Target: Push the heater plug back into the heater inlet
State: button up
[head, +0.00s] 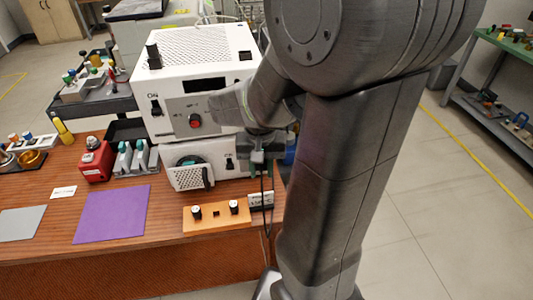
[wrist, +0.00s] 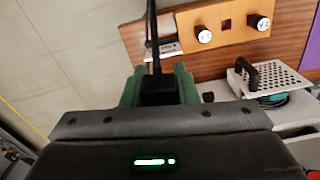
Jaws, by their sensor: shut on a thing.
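My gripper (wrist: 158,88) shows in the wrist view with green fingers shut on a black plug (wrist: 157,90). A black cable (wrist: 154,35) runs up from the plug in that view. In the head view my gripper (head: 258,168) is at the right side of the lower white unit (head: 190,177), partly hidden by my arm. There the cable (head: 264,215) hangs down past the table's right edge. I cannot make out the heater inlet, nor whether the plug touches it.
A wooden block (head: 216,215) with two knobs stands at the table's front right, beside a small label (head: 261,199). A white box (head: 192,85) with a red button sits on the lower unit. A purple mat (head: 112,214) and a red device (head: 94,160) are left.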

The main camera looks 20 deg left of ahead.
jog(key=shift+w+a+r+n+t, duration=0.15)
jog(key=shift+w+a+r+n, duration=0.05)
jog(key=shift+w+r+n, duration=0.2)
jog(key=shift+w+a+r+n+t, duration=0.15)
jog(key=shift+w+r+n, duration=0.15)
jog(key=shift+w, duration=0.15)
jog(key=shift+w+r+y, duration=0.2)
jog(key=shift+y, duration=0.1)
jog(key=shift+r, duration=0.2)
jog(key=shift+w+a+f+p, duration=0.1)
jog(key=shift+w+a+p, duration=0.1)
jog(key=shift+w+a, duration=0.5)
jog(key=shift+w+a+r+p, duration=0.15)
jog(key=shift+w+a, duration=0.2)
jog(key=shift+w, duration=0.6)
jog(key=shift+w+a+f+p, duration=0.2)
jog(key=shift+w+a, duration=0.35)
jog(key=shift+w, duration=0.25)
jog(key=shift+w+a+p, duration=0.3)
jog(key=shift+w+a, duration=0.1)
jog(key=shift+w, duration=0.25)
jog(key=shift+w+a+p, duration=0.3)
jog(key=shift+w+a, duration=0.05)
jog(key=shift+w, duration=0.25)
jog(key=o, duration=1.1)
jog(key=shift+c, duration=0.2)
